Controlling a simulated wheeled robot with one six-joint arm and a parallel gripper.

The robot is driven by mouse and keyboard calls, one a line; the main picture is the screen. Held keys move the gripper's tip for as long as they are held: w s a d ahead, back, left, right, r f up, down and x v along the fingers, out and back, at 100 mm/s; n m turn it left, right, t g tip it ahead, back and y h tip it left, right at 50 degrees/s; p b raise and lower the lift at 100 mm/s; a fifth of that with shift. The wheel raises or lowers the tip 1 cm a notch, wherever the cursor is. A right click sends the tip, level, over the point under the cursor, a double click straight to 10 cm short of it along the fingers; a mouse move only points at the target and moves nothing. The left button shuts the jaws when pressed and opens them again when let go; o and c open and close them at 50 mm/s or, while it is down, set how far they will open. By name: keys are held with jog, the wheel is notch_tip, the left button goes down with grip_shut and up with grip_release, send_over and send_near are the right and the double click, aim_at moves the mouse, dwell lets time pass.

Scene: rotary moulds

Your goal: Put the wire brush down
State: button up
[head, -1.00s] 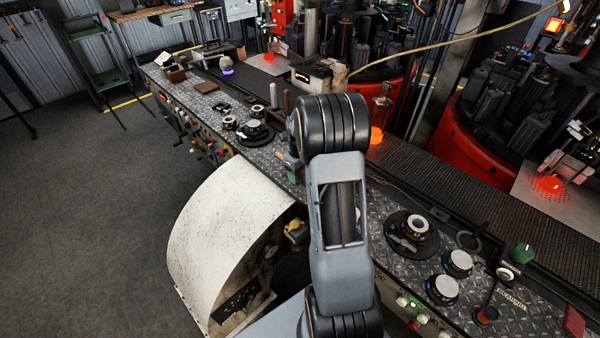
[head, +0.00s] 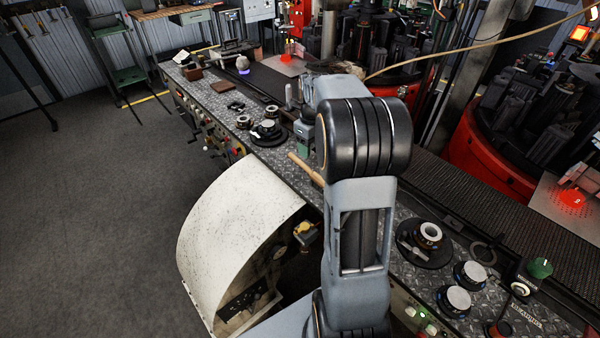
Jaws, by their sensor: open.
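The wire brush (head: 308,171) shows as a pale wooden handle lying slantwise at the front edge of the patterned metal bench (head: 232,108). Its far end and bristles cannot be made out, and its near end passes close to my arm. My gripper (head: 304,150) points down just above and behind the handle, left of my large black elbow joint. It is small and partly hidden, but it is open, and the handle appears free of it.
Round black fixtures with rings stand left of the brush (head: 268,130) and right of my arm (head: 425,242). A curved pale cover (head: 235,230) lies below the bench front. Red rotary machines (head: 490,150) stand behind the conveyor. Grey floor at left is clear.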

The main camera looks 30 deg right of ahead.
jog(key=s+a+r+n+t, duration=0.1)
jog(key=s+a+n, duration=0.7)
jog(key=n, duration=0.8)
jog(key=s+a+r+n+t, duration=0.1)
jog(key=s+a+n+t, duration=0.2)
jog(key=s+a+n, duration=0.5)
jog(key=shift+s+a+r+n, duration=0.35)
jog(key=shift+a+n, duration=1.05)
jog(key=shift+n, duration=3.1)
